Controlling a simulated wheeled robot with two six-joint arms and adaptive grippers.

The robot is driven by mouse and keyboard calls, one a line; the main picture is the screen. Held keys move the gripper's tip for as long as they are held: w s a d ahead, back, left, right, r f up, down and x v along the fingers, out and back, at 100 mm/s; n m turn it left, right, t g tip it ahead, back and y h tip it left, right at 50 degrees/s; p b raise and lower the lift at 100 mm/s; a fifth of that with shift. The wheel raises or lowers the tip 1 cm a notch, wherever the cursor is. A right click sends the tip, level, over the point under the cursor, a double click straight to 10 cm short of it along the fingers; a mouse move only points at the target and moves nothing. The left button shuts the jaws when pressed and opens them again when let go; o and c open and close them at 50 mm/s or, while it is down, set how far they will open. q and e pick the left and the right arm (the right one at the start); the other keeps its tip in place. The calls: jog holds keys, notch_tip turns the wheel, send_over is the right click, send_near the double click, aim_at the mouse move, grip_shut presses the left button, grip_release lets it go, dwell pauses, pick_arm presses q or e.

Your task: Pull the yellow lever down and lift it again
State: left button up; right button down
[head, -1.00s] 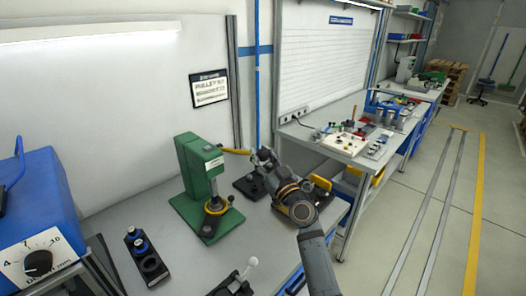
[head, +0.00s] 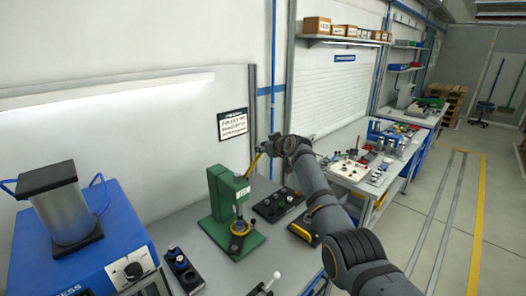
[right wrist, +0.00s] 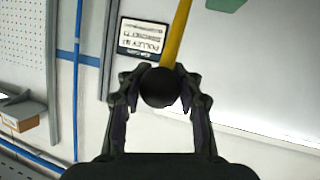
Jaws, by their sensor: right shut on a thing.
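The green arbor press (head: 222,195) stands on the bench in the head view. Its yellow lever (head: 254,163) slants up and to the right from the press head. My right gripper (head: 271,148) is at the lever's upper end. In the right wrist view, the fingers of my right gripper (right wrist: 159,92) are closed around the lever's round black knob (right wrist: 159,87), and the yellow shaft (right wrist: 177,35) runs away from it. In the head view the knob is hidden by the gripper. My left gripper is not in view.
A blue machine (head: 110,240) with a dial stands at the left. A dark block with knobs (head: 182,268) and a white-knobbed lever (head: 276,276) are near the front. A dark button box (head: 277,204) sits right of the press. A sign (head: 232,124) hangs behind.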

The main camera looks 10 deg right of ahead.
jog(key=shift+w+a+r, duration=0.15)
jog(key=shift+w+r, duration=0.1)
jog(key=shift+r, duration=0.3)
jog(key=shift+w+a, duration=0.1)
jog(key=shift+w+p, duration=0.15)
jog(key=shift+p, duration=0.15)
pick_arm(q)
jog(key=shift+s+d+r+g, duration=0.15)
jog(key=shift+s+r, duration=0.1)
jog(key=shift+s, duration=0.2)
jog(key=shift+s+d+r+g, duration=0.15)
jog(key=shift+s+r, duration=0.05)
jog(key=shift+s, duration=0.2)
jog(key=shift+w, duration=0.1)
pick_arm(e)
jog(key=c, duration=1.2)
grip_release()
jog(key=o, duration=0.3)
jog(key=shift+s, duration=0.2)
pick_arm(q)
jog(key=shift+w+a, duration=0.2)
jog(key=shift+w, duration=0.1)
pick_arm(e)
jog(key=shift+o, duration=0.2)
jog(key=shift+f, duration=0.1)
